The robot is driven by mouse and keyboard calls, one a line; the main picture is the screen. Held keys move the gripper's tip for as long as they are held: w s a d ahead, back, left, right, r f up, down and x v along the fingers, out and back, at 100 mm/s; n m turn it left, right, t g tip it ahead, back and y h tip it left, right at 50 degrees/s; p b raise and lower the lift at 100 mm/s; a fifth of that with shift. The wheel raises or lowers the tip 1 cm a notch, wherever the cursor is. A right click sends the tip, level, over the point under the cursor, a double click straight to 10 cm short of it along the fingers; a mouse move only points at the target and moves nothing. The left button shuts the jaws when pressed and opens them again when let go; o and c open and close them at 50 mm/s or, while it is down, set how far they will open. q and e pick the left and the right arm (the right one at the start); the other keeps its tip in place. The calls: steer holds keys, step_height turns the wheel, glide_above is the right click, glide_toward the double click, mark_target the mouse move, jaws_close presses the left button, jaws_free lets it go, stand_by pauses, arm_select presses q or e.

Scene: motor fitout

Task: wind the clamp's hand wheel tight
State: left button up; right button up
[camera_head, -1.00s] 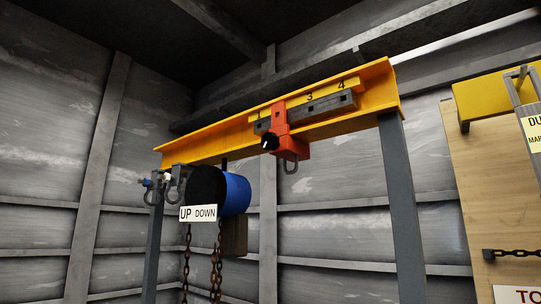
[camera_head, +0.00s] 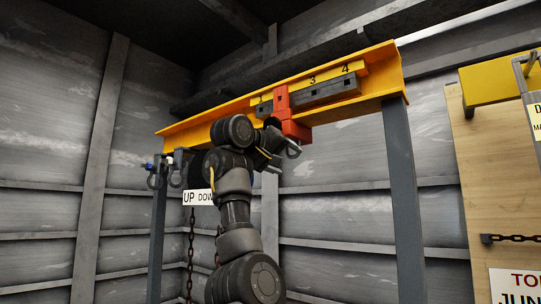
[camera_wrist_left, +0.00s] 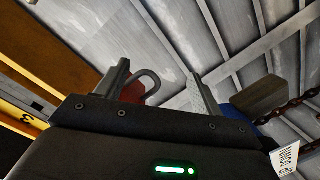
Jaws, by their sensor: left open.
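The red clamp (camera_head: 290,125) hangs around the yellow beam (camera_head: 215,125), with a grey shackle (camera_head: 294,151) below it. My left gripper (camera_head: 273,148) is raised to the clamp's front left side, where the black hand wheel was visible earlier. My gripper and wrist now hide the hand wheel, so I cannot tell whether the fingers touch it. In the left wrist view the fingers (camera_wrist_left: 160,76) are apart, with part of the red clamp (camera_wrist_left: 133,92) and the shackle (camera_wrist_left: 148,83) showing between or behind them. My right gripper is not in view.
My left arm covers most of the blue hoist; its UP/DOWN sign (camera_head: 198,197) and a rusty chain (camera_head: 191,245) show beside the arm. Grey posts (camera_head: 402,190) carry the beam. A wooden board (camera_head: 480,180) with a chain stands at right. Space between arm and right post looks clear.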

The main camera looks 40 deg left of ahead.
arm_select(q)
steer(key=s+a+r+n+t, duration=0.1)
steer(key=s+a+r+t, duration=0.1)
steer(key=s+r, duration=0.95)
steer(key=w+p, duration=0.2)
steer(key=w, duration=0.1)
steer(key=w+f+p, duration=0.1)
steer(key=w+p, duration=0.1)
steer(key=w, duration=0.1)
steer(key=w+f+p, duration=0.1)
steer(key=w+p, duration=0.1)
steer(key=p, duration=0.1)
steer(key=shift+w+a, duration=0.3)
steer(key=shift+w, duration=0.1)
steer(key=c, duration=1)
steer(key=shift+f, duration=0.1)
